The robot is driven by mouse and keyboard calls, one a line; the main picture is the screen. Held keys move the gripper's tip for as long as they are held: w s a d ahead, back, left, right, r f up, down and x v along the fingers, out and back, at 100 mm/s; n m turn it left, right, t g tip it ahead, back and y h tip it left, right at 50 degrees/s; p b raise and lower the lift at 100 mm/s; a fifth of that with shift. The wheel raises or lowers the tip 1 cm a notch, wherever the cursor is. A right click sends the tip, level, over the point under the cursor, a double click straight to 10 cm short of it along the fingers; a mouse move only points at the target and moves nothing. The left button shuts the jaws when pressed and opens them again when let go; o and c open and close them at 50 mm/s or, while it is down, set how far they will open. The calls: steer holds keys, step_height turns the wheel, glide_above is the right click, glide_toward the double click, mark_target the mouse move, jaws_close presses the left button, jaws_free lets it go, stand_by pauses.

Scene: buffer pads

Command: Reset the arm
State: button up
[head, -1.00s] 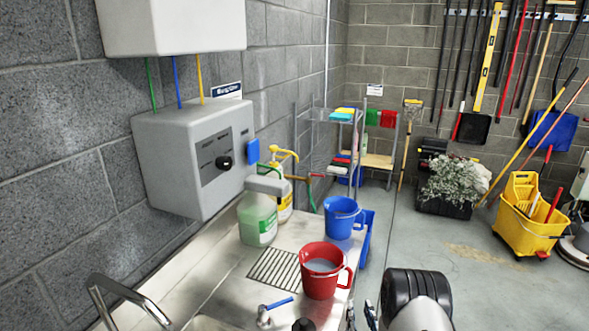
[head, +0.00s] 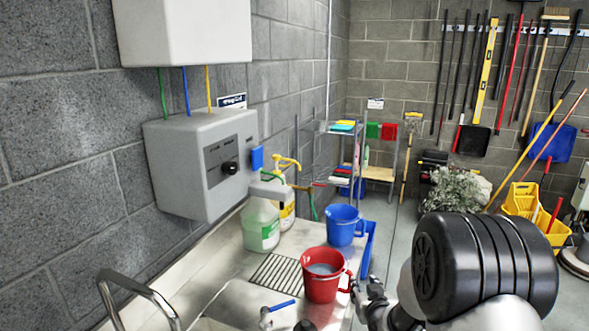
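My arm is at the lower right of the head view, with a large black ribbed joint in front of the floor. My gripper (head: 372,291) is partly visible beside the sink counter's right edge, just right of the red bucket (head: 321,276). Its fingers are small and partly hidden, so I cannot tell whether they are open or shut. The red bucket stands upright on the counter with greyish liquid in it. I cannot tell whether the gripper touches its handle.
A blue bucket (head: 342,225), a green-liquid jug (head: 261,225) and a blue-handled tool (head: 279,309) are on the metal counter (head: 225,300). A grey dispenser (head: 203,165) hangs on the left wall. A yellow mop bucket (head: 535,213) stands on the floor at right.

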steer(key=s+a+r+g, duration=0.1)
steer(key=s+r+g, duration=0.1)
steer(key=s+r, duration=0.6)
steer(key=s+a+r+g+b, duration=0.1)
steer(key=s+a+r+g, duration=0.1)
steer(key=s, duration=1.4)
steer(key=s+a+r+g+b, duration=0.1)
steer(key=s+g, duration=0.3)
steer(key=s, duration=1.2)
steer(key=shift+a+r+g+b, duration=0.3)
steer(key=shift+a+r+b, duration=0.1)
steer(key=shift+r, duration=0.15)
steer(key=shift+c, duration=0.3)
